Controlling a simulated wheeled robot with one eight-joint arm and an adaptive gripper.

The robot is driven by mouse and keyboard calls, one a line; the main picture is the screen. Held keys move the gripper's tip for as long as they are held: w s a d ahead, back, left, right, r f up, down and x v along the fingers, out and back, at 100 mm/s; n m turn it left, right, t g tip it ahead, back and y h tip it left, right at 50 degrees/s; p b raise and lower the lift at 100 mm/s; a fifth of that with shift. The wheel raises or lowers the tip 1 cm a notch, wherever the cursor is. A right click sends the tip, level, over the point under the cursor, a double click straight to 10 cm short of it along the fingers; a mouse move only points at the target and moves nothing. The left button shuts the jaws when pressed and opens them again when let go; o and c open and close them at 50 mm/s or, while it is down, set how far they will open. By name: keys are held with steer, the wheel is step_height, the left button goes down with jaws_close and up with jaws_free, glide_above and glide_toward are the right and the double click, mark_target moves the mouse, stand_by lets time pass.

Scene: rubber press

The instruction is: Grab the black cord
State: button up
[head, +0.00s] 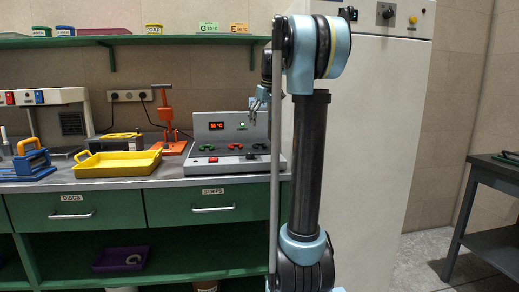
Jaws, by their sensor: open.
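Thin black cords run from the wall sockets (132,96) behind the counter; one black cord (150,116) drops from the right socket toward the orange stand. A small dark item (508,156) lies on the dark table at the far right, too small to tell what it is. I cannot tell which of these is the task's black cord. My gripper (256,106) is small in the head view, open, pointing down in front of the grey control unit (236,126), left of my arm. I see nothing between its fingers, and it appears apart from the cords.
A yellow tray (118,170), blue clamp (30,160) and orange hand press (166,118) stand on the grey counter. Green drawers are below; a purple tray (120,258) with a pale ring is on the lower shelf. A white cabinet (385,140) stands behind my arm. Floor at right is clear.

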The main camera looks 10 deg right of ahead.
mark_target(260, 147)
steer(key=x, duration=1.1)
steer(key=shift+d, duration=0.15)
steer(key=c, duration=1.1)
